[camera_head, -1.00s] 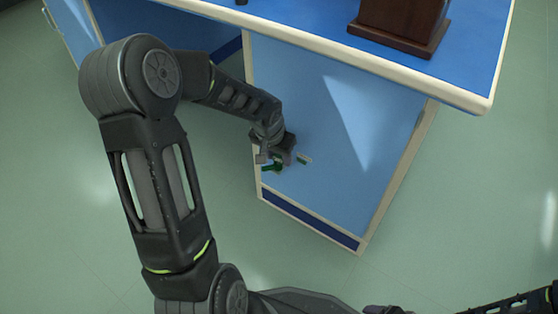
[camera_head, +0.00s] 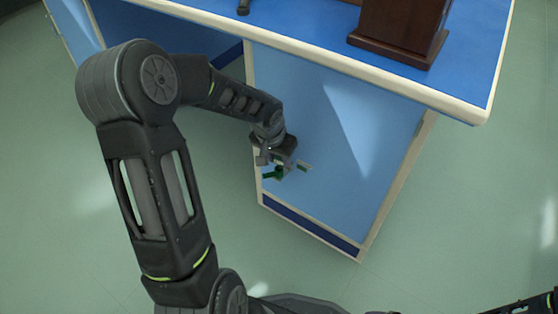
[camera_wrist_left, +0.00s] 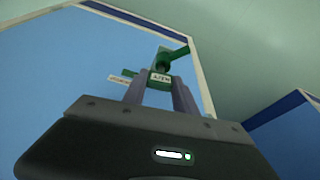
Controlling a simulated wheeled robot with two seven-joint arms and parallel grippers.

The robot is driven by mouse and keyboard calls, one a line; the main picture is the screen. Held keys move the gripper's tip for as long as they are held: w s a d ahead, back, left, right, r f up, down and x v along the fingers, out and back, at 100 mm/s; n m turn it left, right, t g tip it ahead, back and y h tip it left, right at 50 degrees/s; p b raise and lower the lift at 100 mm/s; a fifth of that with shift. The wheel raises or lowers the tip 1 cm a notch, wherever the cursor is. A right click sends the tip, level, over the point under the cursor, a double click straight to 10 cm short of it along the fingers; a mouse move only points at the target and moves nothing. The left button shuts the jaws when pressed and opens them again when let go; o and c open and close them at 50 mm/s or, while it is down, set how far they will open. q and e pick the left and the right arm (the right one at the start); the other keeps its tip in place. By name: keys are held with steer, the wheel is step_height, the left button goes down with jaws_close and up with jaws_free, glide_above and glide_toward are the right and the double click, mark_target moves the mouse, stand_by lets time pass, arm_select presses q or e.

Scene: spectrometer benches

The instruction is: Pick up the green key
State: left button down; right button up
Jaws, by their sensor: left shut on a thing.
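The green key (camera_head: 273,174) is small and shows just below my left gripper (camera_head: 278,166) in the head view, in front of the blue bench door. In the left wrist view the green key (camera_wrist_left: 160,70) lies between and beyond the two fingers of my left gripper (camera_wrist_left: 161,92), which are shut on it. A small white label with dark lettering sits on it, and a second light label shows to its left. The fingers hide part of the key. My right gripper does not show; only part of my right arm is at the lower right of the head view.
The blue bench door (camera_head: 330,150) is directly behind my left gripper, with a pale frame. The bench top (camera_head: 300,20) overhangs above it and carries a brown wooden box (camera_head: 402,28). The green floor (camera_head: 470,200) is open to the right.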

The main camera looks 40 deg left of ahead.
mark_target(279, 159)
arm_select(q)
step_height(279, 159, up, 8)
steer(key=p, duration=0.3)
stand_by(0.7)
